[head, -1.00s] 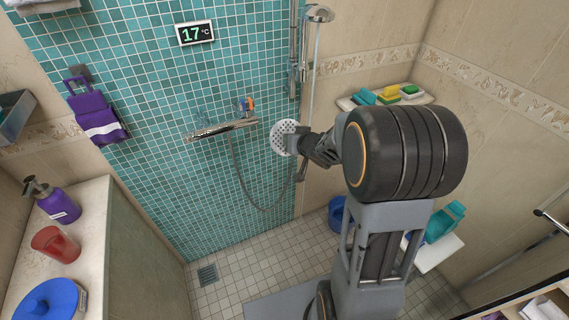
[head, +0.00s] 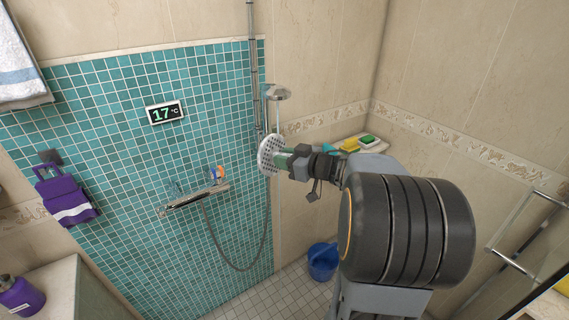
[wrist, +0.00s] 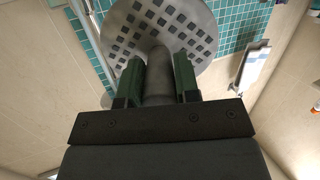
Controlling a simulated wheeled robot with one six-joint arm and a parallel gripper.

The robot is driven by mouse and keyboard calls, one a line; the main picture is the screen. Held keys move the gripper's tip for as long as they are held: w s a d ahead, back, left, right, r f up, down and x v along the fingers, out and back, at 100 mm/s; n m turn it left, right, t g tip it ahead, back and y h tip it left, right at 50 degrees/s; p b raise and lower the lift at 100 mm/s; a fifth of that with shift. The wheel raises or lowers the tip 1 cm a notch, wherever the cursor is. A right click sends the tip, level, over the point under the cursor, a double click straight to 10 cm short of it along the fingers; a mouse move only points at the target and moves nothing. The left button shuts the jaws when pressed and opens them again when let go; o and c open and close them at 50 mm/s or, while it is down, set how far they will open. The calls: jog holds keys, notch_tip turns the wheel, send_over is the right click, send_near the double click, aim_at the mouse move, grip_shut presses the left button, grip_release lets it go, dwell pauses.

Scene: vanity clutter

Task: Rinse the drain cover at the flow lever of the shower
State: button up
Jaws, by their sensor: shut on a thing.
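My gripper (head: 284,161) is shut on the drain cover (head: 267,155), a round pale grey disc with holes. In the wrist view, the cover (wrist: 165,28) shows square holes, and its stem is between the green fingers of my gripper (wrist: 158,75). The cover is held in the air, tilted on edge in the head view. The shower mixer bar (head: 194,199) is on the teal tiled wall, lower left of the cover in the picture. A multicoloured lever (head: 217,173) stands at its right end. The shower head (head: 278,93) is above the cover in the picture. I see no water running.
A hose (head: 232,266) hangs below the mixer. A corner shelf (head: 368,142) with sponges is partly behind my arm. A blue bucket (head: 323,261) stands on the floor.

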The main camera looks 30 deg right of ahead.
aim_at(279, 147)
jog(key=w, duration=0.2)
jog(key=w+d+f+b, duration=0.1)
jog(key=w, duration=0.2)
jog(key=w+d, duration=0.1)
jog(key=w, duration=0.2)
jog(key=shift+w+d+f, duration=0.1)
jog(key=shift+w+f, duration=0.15)
jog(key=shift+f, duration=0.05)
jog(key=shift+w+d+f+p, duration=0.15)
jog(key=shift+w+p, duration=0.05)
jog(key=shift+w, duration=0.35)
jog(key=shift+w+d+f+p, duration=0.1)
jog(key=shift+w+f+p, duration=0.05)
jog(key=shift+w, duration=0.4)
jog(key=shift+w+d+f+p, duration=0.15)
jog(key=shift+w+p, duration=0.05)
jog(key=shift+w, duration=0.35)
jog(key=shift+s, duration=0.1)
jog(key=shift+s+a, duration=0.35)
jog(key=shift+s, duration=0.9)
jog(key=shift+s+a, duration=0.3)
jog(key=shift+s, duration=1)
jog(key=shift+s+a, duration=0.35)
jog(key=shift+s, duration=0.9)
